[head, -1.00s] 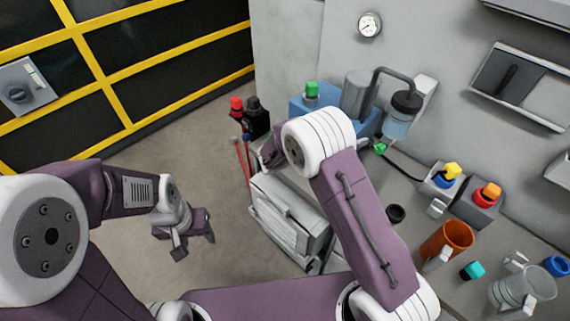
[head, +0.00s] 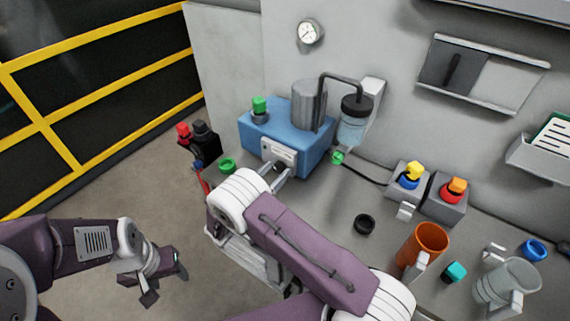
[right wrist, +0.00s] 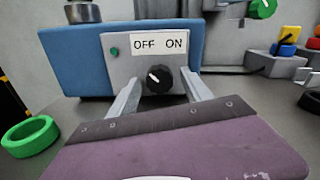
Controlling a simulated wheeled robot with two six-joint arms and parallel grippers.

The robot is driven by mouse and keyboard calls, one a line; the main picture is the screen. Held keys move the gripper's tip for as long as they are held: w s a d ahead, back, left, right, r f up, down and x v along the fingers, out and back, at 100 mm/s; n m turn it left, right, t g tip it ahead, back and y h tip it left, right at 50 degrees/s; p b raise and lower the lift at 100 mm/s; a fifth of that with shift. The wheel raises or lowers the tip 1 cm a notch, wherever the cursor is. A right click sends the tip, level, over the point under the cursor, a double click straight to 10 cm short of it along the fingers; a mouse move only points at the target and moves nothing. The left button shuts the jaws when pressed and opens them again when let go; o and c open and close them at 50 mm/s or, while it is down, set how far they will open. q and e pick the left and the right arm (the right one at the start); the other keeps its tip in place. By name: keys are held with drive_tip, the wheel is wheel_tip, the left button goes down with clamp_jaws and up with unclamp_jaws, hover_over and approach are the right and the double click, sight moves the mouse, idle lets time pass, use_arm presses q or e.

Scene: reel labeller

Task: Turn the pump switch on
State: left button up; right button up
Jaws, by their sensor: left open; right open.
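The pump (head: 262,133) is a blue box with a grey cylinder on the bench. Its light front panel (right wrist: 119,66) carries an OFF/ON label (right wrist: 159,42), a small green button or lamp, and the black round switch knob (right wrist: 158,80). The knob's white mark points up and left, toward OFF. My right gripper (right wrist: 161,84) is open in front of the panel, one finger to each side of the knob in the right wrist view; I see no contact. It also shows in the head view (head: 281,170), partly hiding the knob. My left gripper (head: 165,284) is open and empty over the floor.
A green ring (head: 228,165) lies left of the pump, a black ring (head: 364,224) to the right. A jar (head: 354,120), a cable, two button boxes (head: 438,202), an orange cup (head: 424,247) and a clear jug (head: 507,282) stand further right.

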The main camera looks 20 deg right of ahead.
drive_tip(key=shift+w+d, duration=0.3)
drive_tip(key=shift+w, duration=0.05)
drive_tip(key=shift+s+a+r, duration=0.15)
drive_tip(key=shift+a, duration=0.05)
drive_tip(key=shift+s+a+r, duration=0.1)
drive_tip(key=shift+s+a, duration=0.05)
drive_tip(key=c, duration=0.4)
clamp_jaws()
